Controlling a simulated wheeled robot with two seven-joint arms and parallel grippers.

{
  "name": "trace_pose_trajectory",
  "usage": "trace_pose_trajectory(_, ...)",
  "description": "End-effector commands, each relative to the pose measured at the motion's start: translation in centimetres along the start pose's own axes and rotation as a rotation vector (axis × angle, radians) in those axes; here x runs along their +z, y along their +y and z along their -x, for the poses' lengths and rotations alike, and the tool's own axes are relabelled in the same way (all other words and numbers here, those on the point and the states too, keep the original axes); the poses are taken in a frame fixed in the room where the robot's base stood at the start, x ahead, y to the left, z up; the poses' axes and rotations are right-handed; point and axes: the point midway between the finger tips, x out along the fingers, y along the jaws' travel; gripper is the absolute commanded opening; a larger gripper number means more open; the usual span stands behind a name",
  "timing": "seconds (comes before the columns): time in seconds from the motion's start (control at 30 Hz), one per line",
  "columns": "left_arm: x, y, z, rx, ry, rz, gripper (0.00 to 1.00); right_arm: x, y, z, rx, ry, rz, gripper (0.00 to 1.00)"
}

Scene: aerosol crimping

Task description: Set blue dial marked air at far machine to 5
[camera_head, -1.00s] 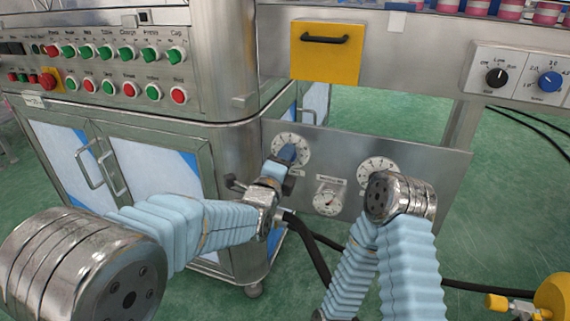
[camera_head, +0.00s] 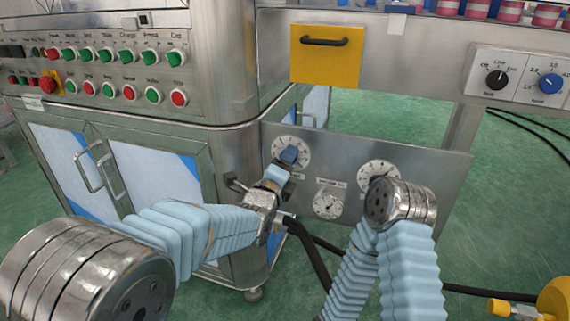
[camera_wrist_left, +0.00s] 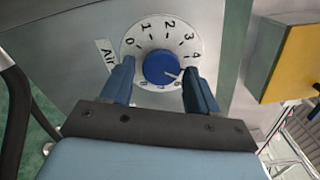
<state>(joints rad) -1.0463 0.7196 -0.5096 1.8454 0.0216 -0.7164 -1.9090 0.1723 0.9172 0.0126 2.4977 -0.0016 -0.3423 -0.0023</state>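The blue air dial shows in the left wrist view as a round blue knob (camera_wrist_left: 160,67) on a white numbered plate, with "Air" beside it. Its white mark points right and slightly down, past the 4, toward the right finger; the figure there is hidden. My left gripper (camera_wrist_left: 160,85) is open, its blue fingers on either side of the knob, seemingly apart from it. In the head view my left gripper (camera_head: 288,160) is at the upper left dial plate (camera_head: 280,143) and mostly hides the knob. My right arm shows, but its gripper is not in view.
A yellow drawer (camera_head: 326,55) is above. A cabinet with buttons (camera_head: 125,65) stands left. Black hoses run below the panel.

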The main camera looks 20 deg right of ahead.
Motion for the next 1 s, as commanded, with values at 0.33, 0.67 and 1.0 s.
trace_pose_trajectory(0.33, 0.1, -0.1, 0.1, -0.001, -0.001, 0.001, 0.69, 0.0, 0.0, 0.0, 0.000, 0.000, 0.000, 0.67)
trace_pose_trajectory(0.67, 0.0, -0.1, 5.9, -0.001, 0.001, 0.003, 0.69, 0.0, 0.0, 0.1, 0.000, 0.000, 0.000, 0.67)
trace_pose_trajectory(1.0, 0.0, -0.1, 12.7, -0.001, 0.000, 0.001, 0.69, 0.0, -0.1, 0.4, 0.001, 0.001, 0.000, 0.67)
